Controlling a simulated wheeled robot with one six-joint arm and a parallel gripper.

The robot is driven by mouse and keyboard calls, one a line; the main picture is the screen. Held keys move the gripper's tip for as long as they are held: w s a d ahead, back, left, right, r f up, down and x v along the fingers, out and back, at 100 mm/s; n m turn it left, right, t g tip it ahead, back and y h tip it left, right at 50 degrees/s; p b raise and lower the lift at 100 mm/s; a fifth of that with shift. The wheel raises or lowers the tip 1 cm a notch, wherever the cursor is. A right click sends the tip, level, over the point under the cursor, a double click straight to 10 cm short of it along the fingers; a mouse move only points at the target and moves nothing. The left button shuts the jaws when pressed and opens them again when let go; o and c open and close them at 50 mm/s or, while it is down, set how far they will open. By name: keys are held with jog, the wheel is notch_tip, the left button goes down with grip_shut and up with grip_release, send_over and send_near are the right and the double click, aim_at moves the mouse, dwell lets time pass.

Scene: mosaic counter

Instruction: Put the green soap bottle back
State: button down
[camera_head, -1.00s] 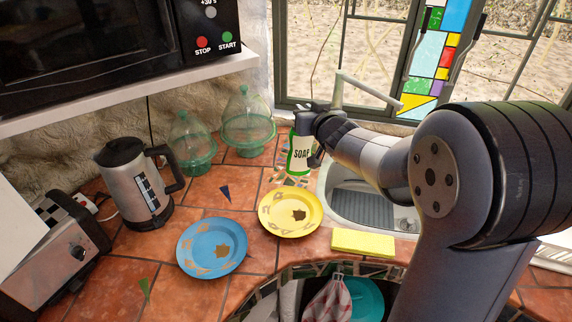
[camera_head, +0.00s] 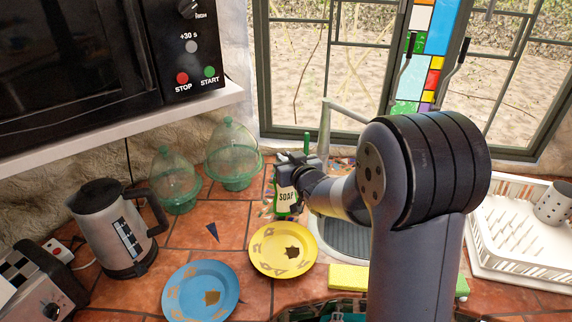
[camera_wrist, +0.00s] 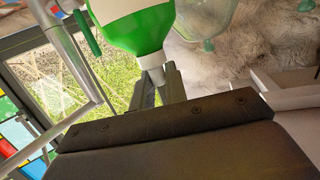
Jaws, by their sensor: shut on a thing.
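The green soap bottle (camera_head: 285,200) has a white label reading SOAP and is upright in the head view, by the sink's left back side. My gripper (camera_head: 291,170) is at its top. In the wrist view the green bottle body (camera_wrist: 142,32) hangs upside down in the picture, with its pale neck between the fingers of my gripper (camera_wrist: 158,88), which is shut on it. I cannot tell whether the bottle's base touches the counter. My arm hides part of the sink.
A yellow plate (camera_head: 283,262) and a blue plate (camera_head: 190,292) lie in front. Two green glass domes (camera_head: 174,172) (camera_head: 232,150) stand to the left, beyond a kettle (camera_head: 112,235). A tap (camera_head: 324,130) rises close behind my gripper. A white dish rack (camera_head: 500,235) is at right.

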jog(key=shift+f, duration=0.85)
jog(key=c, duration=1.4)
grip_release()
jog(key=b+v, duration=0.2)
jog(key=v, duration=1)
